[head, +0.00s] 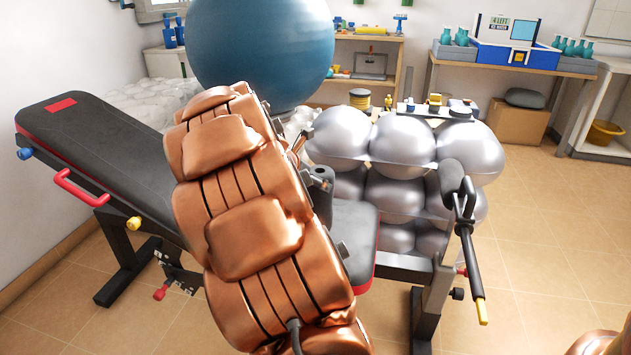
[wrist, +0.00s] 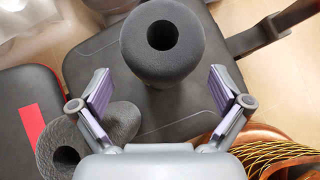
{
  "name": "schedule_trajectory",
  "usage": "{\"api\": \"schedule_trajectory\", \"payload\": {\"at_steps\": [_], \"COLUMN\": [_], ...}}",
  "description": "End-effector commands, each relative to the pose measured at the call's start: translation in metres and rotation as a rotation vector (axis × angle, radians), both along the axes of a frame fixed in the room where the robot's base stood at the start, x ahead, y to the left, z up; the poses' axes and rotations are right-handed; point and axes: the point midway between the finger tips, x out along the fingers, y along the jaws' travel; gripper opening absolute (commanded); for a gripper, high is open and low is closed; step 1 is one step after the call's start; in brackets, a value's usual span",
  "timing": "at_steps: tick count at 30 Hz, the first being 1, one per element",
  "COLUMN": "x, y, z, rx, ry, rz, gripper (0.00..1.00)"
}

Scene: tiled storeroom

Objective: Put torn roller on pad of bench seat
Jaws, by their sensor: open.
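My gripper (wrist: 160,88) is open and empty in the wrist view, its two fingers spread wide. A dark grey foam roller (wrist: 163,69) with a round hole stands upright just beyond and between the fingertips, on the black bench seat pad (wrist: 192,112). A second, mottled grey roller (wrist: 112,122) with an uneven outline lies by the left finger, partly hidden by it; I cannot tell for sure which roller is torn. In the head view the seat pad (head: 356,238) is partly covered by my copper arm, and a dark roller (head: 322,190) shows just beside the arm.
The bench backrest (head: 105,140) slopes up to the left. A padded bar (head: 453,178) with a yellow-tipped handle stands on the right. Silver balls (head: 402,150) and a large blue ball (head: 260,45) are behind the bench. The tiled floor at right is mostly clear.

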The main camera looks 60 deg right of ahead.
Motion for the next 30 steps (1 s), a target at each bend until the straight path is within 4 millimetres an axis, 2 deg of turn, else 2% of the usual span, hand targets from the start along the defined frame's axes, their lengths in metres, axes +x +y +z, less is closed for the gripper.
{"api": "schedule_trajectory", "payload": {"at_steps": [1,3,12,25,28,30], "x": [0.001,0.001,0.002,0.001,-0.004,-0.013], "y": [0.008,0.018,0.048,0.06,0.082,0.107], "z": [0.014,0.023,0.05,0.053,0.049,0.041], "rx": [-0.001,-0.001,0.0,0.008,0.045,0.093], "ry": [-0.001,-0.001,-0.001,-0.018,-0.083,-0.149], "rz": [0.004,0.004,0.002,-0.016,-0.088,-0.178], "gripper": [1.0,1.0,1.0,1.0,1.0,1.0]}}
